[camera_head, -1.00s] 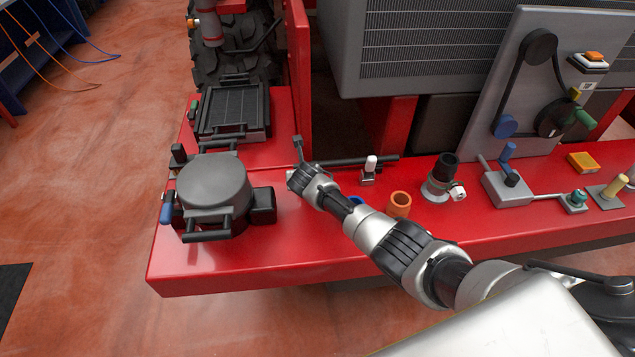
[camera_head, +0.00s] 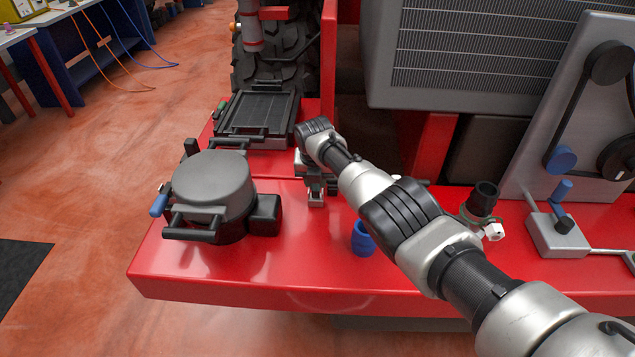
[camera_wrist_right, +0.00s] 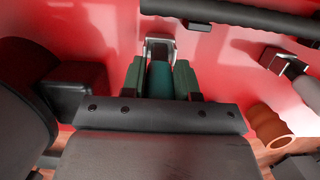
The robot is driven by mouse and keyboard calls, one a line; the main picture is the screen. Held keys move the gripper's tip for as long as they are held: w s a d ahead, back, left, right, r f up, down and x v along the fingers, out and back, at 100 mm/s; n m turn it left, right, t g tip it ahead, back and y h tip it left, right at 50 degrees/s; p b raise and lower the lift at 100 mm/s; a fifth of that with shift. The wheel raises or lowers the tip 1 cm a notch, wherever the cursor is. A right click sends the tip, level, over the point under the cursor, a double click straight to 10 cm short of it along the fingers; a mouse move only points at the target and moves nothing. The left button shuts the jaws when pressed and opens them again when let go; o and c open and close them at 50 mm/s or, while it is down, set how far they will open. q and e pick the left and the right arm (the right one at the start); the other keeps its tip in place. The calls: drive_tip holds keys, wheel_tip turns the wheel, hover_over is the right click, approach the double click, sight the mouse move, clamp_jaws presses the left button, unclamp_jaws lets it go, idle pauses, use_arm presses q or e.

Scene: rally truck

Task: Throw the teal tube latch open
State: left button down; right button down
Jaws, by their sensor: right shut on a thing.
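The teal tube latch (camera_wrist_right: 160,80) shows in the right wrist view as a teal handle between the two fingers, with a metal bracket (camera_wrist_right: 159,45) beyond it on the red surface. My right gripper (camera_wrist_right: 160,82) is shut on the teal handle. In the head view my right gripper (camera_head: 315,186) points down onto the red deck, right of the round grey-lidded canister. The bracket shows just below the fingers there, but the teal handle is mostly hidden by the gripper. My left gripper is not in view.
The grey-lidded canister (camera_head: 210,182) stands close on the left. A blue cup (camera_head: 362,240) stands to the right, partly behind my arm. The deck's front strip is clear.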

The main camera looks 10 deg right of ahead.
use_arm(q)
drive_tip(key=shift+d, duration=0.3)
use_arm(e)
drive_tip(key=c, duration=0.8)
unclamp_jaws()
drive_tip(key=shift+w+f, duration=0.1)
drive_tip(key=shift+c, duration=0.2)
drive_tip(key=shift+r+p, duration=0.35)
drive_tip(key=shift+r, duration=0.1)
drive_tip(key=p+v, duration=0.2)
drive_tip(key=v, duration=0.2)
drive_tip(key=shift+r, duration=0.15)
drive_tip(key=v, duration=0.4)
drive_tip(key=shift+r, duration=0.2)
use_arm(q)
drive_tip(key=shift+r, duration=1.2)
use_arm(e)
drive_tip(key=shift+s+r, duration=0.3)
drive_tip(key=shift+r, duration=0.3)
